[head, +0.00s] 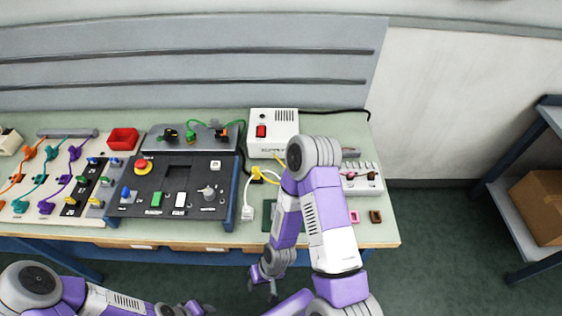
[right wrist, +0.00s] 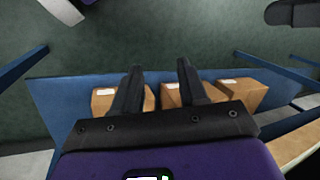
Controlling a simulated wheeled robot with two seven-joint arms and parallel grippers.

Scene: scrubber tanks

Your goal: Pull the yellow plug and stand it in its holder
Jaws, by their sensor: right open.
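A yellow plug (head: 257,173) with a yellow cable is on the right part of the bench, in front of the white power box (head: 272,133). I cannot tell how it is seated. My right arm partly hides this area, and I cannot make out the holder for certain. My right gripper (head: 262,284) is open and empty, low in front of the bench's front edge and well away from the plug. Its two spread fingers show in the right wrist view (right wrist: 160,72). My left gripper (head: 195,309) is at the bottom edge of the head view, too small and cut off to read.
A white adaptor (head: 247,213) with a white cable lies near the plug. A dark control panel (head: 176,188) stands to the left. A white socket strip (head: 366,180) and small pink (head: 354,217) and brown (head: 376,217) pieces are right. Cardboard boxes (right wrist: 195,93) show below my right gripper.

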